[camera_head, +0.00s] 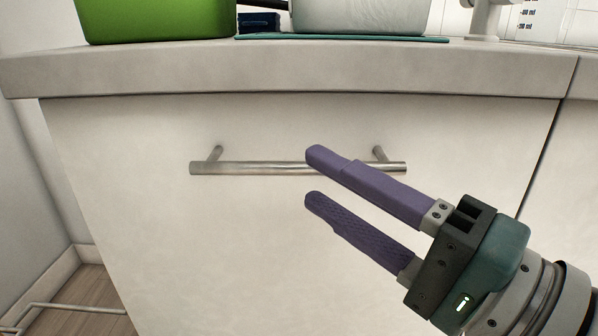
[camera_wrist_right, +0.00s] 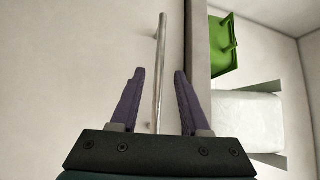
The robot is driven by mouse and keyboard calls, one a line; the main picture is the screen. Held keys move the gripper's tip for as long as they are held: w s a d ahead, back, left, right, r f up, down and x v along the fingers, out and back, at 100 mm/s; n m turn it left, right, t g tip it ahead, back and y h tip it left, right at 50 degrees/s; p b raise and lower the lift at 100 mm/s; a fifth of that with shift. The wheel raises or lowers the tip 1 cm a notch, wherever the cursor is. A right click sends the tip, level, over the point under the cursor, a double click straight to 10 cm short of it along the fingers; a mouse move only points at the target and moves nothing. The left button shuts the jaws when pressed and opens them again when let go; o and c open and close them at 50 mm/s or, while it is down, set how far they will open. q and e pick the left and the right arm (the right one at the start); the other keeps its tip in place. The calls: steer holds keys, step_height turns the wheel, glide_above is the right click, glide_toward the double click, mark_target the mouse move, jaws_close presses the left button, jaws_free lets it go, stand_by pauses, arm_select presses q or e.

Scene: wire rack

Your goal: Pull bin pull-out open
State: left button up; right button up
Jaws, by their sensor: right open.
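The bin pull-out front (camera_head: 200,245) is a pale cabinet panel under the counter, and it looks closed. Its handle (camera_head: 250,168) is a horizontal metal bar on two short posts near the panel's top. My right gripper (camera_head: 308,174) has two purple fingers, open and empty. In the head view the upper finger overlaps the right part of the bar and the lower finger is below it. In the right wrist view the bar (camera_wrist_right: 161,60) runs between the open fingers (camera_wrist_right: 159,72), with no clear contact. My left gripper is not in view.
The countertop edge (camera_head: 300,78) juts above the panel. On it stand a green container (camera_head: 155,18), a whitish container (camera_head: 360,16) on a teal mat (camera_head: 420,39), and a faucet base (camera_head: 484,20). A wire rack (camera_head: 75,307) lies low at left. Space before the panel's left side is clear.

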mark_target(305, 173)
steer(key=b+x, duration=0.1)
steer(key=x, duration=0.3)
steer(key=shift+w+a, duration=0.15)
jaws_close()
stand_by(1.3)
